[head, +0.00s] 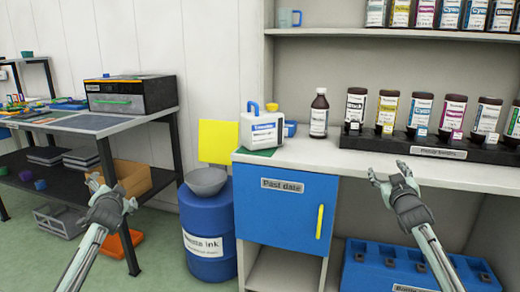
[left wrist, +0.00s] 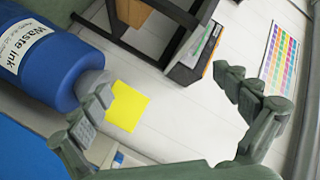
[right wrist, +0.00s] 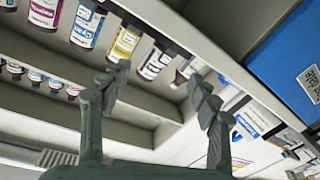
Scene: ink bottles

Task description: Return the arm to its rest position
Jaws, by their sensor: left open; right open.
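My right gripper (head: 390,180) is open and empty in the head view, in front of the counter (head: 350,158) and below the row of ink bottles. Its spread fingers also show in the right wrist view (right wrist: 158,88), with nothing between them. My left gripper (head: 112,188) is open and empty at the left of the head view, in front of the dark workbench. Its two fingers stand wide apart in the left wrist view (left wrist: 165,115). Neither gripper touches anything that I can see.
Several ink bottles (head: 388,112) stand in a black rack (head: 400,147) on the counter. A brown bottle (head: 319,115) and a white jug (head: 262,132) stand left of it. Below are a blue cabinet (head: 284,212), a waste ink barrel (head: 205,222) with funnel (head: 206,181), and a blue crate (head: 375,268).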

